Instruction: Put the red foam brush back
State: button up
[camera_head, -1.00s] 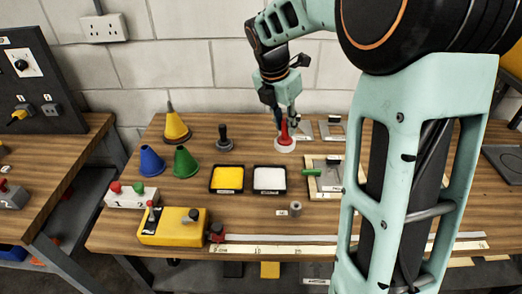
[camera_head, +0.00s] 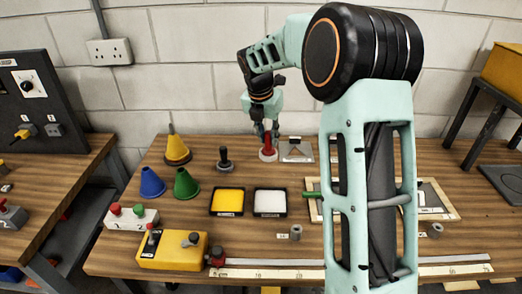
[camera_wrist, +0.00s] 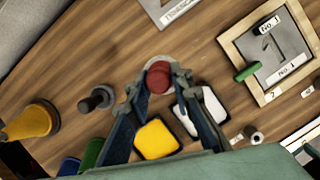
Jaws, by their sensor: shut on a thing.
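The red foam brush (camera_head: 268,146) has a red handle above a pale round base. It is upright, at the back middle of the table, to the left of a grey stencil plate. My gripper (camera_head: 266,136) is above it with its fingers down around the red handle. In the wrist view the red top (camera_wrist: 158,77) shows between the two fingertips (camera_wrist: 160,80), with the pale rim behind it. I cannot tell whether the base touches the table.
A dark-knobbed tool (camera_head: 224,158) stands to the left, then yellow (camera_head: 177,152), green (camera_head: 186,185) and blue (camera_head: 152,184) cones. Yellow (camera_head: 227,201) and white (camera_head: 270,202) trays lie in front. A grey stencil plate (camera_head: 297,151) is at right.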

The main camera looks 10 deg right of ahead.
jog(key=shift+w+a+f+p, duration=0.2)
jog(key=shift+w+f, duration=0.5)
jog(key=shift+f, duration=0.75)
jog(key=shift+w+a+f+p, duration=0.15)
jog(key=shift+w+a+f, duration=0.15)
jog(key=shift+w+f, duration=0.8)
jog(key=shift+w+a+f+p, duration=0.15)
jog(key=shift+w+a+f, duration=0.15)
jog(key=shift+f, duration=1.5)
jog(key=shift+f, duration=0.1)
jog(key=o, duration=1)
jog(key=v, duration=1.2)
jog(key=shift+w+d, duration=0.1)
